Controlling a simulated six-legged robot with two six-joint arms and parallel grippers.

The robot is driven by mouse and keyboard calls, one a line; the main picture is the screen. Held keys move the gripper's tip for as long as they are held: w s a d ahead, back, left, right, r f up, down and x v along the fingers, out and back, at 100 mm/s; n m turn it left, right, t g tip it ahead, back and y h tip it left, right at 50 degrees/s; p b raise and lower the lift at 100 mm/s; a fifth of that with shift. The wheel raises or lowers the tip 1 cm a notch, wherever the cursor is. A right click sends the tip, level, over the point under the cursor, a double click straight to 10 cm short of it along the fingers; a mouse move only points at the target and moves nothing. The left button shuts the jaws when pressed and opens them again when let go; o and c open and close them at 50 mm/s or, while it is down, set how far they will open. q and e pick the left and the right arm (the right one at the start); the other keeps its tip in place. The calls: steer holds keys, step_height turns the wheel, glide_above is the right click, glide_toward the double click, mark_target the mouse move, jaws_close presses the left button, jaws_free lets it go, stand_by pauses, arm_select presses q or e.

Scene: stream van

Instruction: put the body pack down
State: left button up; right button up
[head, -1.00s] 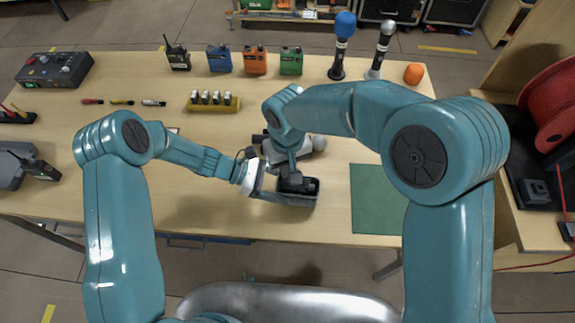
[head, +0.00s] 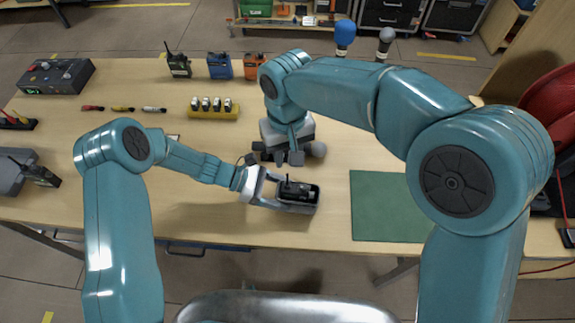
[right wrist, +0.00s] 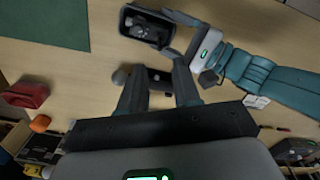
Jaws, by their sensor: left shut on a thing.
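The body pack (head: 297,190), small and black with a stub antenna, lies inside a dark open tray with a grey rim (head: 300,209). In the right wrist view the body pack (right wrist: 143,28) also lies in the tray (right wrist: 125,12). My left gripper (head: 262,188) is shut on the tray's left end. I cannot tell whether the tray touches the table. My right gripper (head: 288,157) is just behind the tray, apart from the pack. In the right wrist view its two fingers (right wrist: 158,92) are spread with nothing gripped between them.
A green mat (head: 388,208) lies bare to the right of the tray. A yellow block (head: 214,113) with several small items stands behind. Blue (head: 219,66) and orange (head: 254,66) packs stand at the back. A dark thing with a grey knob (head: 318,149) is beside my right gripper.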

steer(key=shift+r, duration=1.65)
arm_select(q)
steer(key=o, duration=1.1)
